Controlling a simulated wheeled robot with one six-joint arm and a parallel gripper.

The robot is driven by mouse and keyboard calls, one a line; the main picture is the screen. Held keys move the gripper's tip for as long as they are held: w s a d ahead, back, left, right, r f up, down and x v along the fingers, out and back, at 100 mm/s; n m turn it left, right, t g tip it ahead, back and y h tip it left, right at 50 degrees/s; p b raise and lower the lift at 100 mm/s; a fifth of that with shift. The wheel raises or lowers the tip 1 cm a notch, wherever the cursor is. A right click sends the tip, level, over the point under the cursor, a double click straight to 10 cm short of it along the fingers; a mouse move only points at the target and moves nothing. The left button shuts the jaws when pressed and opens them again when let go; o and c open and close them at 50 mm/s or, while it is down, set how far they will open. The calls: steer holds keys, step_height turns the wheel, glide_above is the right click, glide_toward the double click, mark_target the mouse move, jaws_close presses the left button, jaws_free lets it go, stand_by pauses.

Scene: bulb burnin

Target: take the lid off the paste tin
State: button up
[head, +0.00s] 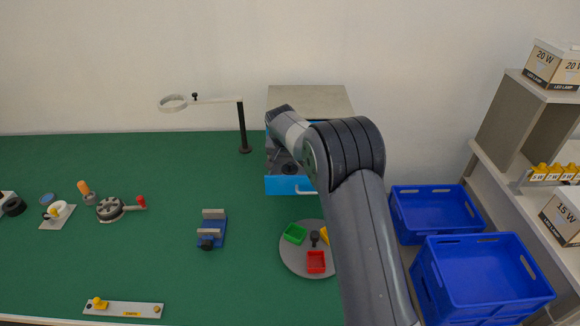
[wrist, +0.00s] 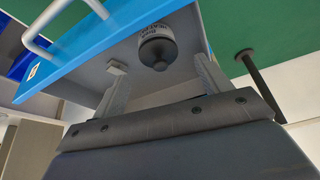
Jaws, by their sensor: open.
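The paste tin (wrist: 157,30) stands inside an open drawer with a blue front (wrist: 100,35). Its body is pale with dark lettering, and its dark lid (wrist: 158,52) faces my gripper. My gripper (wrist: 162,78) is open and empty, with one pale finger to each side of the tin in the wrist view. The lid lies beyond the fingertips or level with them; I cannot tell which. In the head view the drawer (head: 292,186) sticks out from under a grey-topped cabinet (head: 310,101), and my arm hides much of it.
The drawer walls stand close around my fingers, with a handle on the front (head: 306,192). A black post with a ring arm (head: 242,128) rises left of the cabinet. A round grey tray (head: 290,262) with small coloured bins lies in front. Blue crates (head: 485,265) stand at right.

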mark_target(289, 165)
steer(key=shift+p+x, duration=0.35)
steer(key=shift+x, duration=1.25)
steer(key=shift+c, duration=0.4)
steer(key=c, duration=1)
steer(key=shift+o, duration=0.2)
